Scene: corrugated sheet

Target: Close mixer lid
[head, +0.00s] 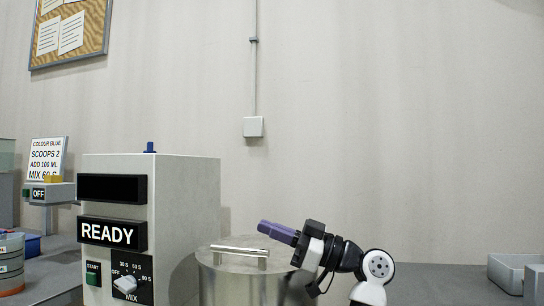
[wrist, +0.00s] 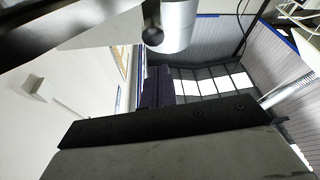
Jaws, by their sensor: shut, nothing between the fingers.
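The mixer is a pale box (head: 185,200) with a metal drum (head: 225,286) on its right. The lid (head: 285,257) lies roughly flat across the top of the drum, and its bar handle (head: 239,250) is on top. I cannot make out a gap at the rim. My gripper (head: 263,228) has purple fingers, shut and empty, pointing left just above and behind the handle's right end. In the wrist view the fingers (wrist: 158,85) show beside a shiny rounded metal part (wrist: 178,25), probably the handle. I cannot tell whether they touch.
The mixer front has a READY display (head: 112,234), a START button (head: 93,273) and a MIX dial (head: 126,284). A recipe sign (head: 48,157) and stacked containers (head: 11,265) stand at the left. A grey tray (head: 505,273) lies at the far right; the counter before it is clear.

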